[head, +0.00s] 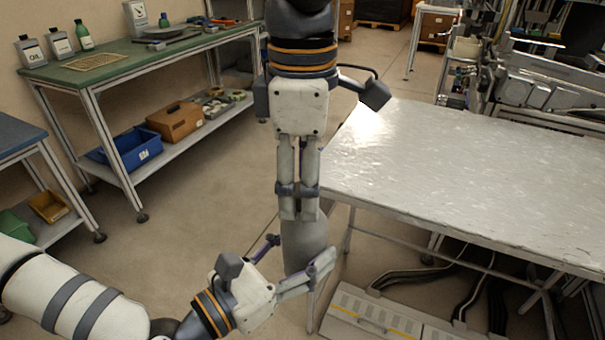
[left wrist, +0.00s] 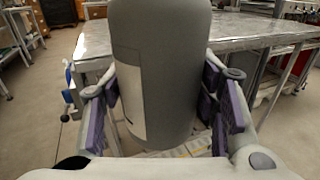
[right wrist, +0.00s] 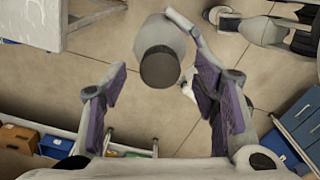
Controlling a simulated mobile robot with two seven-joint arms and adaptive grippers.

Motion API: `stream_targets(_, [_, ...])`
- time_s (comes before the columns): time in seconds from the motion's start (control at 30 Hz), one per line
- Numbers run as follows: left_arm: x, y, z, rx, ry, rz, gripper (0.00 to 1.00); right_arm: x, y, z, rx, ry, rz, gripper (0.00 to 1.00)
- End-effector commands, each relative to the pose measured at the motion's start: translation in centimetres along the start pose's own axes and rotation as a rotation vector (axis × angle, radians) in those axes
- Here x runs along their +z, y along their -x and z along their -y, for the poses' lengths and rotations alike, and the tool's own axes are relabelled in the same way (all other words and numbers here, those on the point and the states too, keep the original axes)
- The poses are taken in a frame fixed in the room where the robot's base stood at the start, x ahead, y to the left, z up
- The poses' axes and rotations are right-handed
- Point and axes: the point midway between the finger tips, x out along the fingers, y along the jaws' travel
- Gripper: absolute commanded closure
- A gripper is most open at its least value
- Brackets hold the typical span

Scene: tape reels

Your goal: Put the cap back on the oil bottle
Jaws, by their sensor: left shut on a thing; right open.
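The grey oil bottle (head: 303,246) is upright in my left gripper (head: 302,258), whose fingers are shut on its sides. The left wrist view shows the bottle body (left wrist: 160,70) between the purple pads, with a pale label on its left side. My right gripper (head: 299,212) points down just above the bottle and is open and empty. In the right wrist view the bottle (right wrist: 162,32) shows a dark round top (right wrist: 160,68) between and beyond the open fingers. I cannot tell whether this is the seated cap or the neck. No separate cap is clear.
A bare metal-topped table (head: 460,180) stands to the right, close to both grippers. A green bench (head: 130,58) at the back left holds jugs, a green bottle and a scale. A blue bin (head: 130,150) and a brown box (head: 175,120) sit on its lower shelf.

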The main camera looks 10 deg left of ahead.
Motion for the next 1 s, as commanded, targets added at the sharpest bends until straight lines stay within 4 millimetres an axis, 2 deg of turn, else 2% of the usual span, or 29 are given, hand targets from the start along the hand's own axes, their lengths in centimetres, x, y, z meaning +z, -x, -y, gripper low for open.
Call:
stream_targets(0.17, [0.1, 0.0, 0.0, 0.0, -0.001, 0.003, 1.0, 0.0, 1.9, -0.1, 0.004, 0.0, -0.002, 0.45])
stream_targets(0.4, [0.1, 0.0, 0.0, 0.0, -0.001, 0.003, 1.0, -0.1, 7.6, 0.0, 0.004, -0.001, -0.003, 0.45])
stream_targets(0.6, [0.1, 0.0, 0.0, 0.0, -0.001, 0.003, 1.0, -0.1, 11.0, 0.0, 0.003, -0.001, -0.002, 0.45])
stream_targets(0.77, [0.1, 0.0, 0.0, 0.0, -0.001, 0.003, 1.0, 0.0, 12.0, 0.0, 0.0, 0.0, 0.0, 0.45])
stream_targets(1.0, [0.1, 0.0, 0.0, 0.0, -0.001, 0.003, 1.0, 0.0, 12.1, 0.0, 0.0, 0.0, 0.0, 0.45])
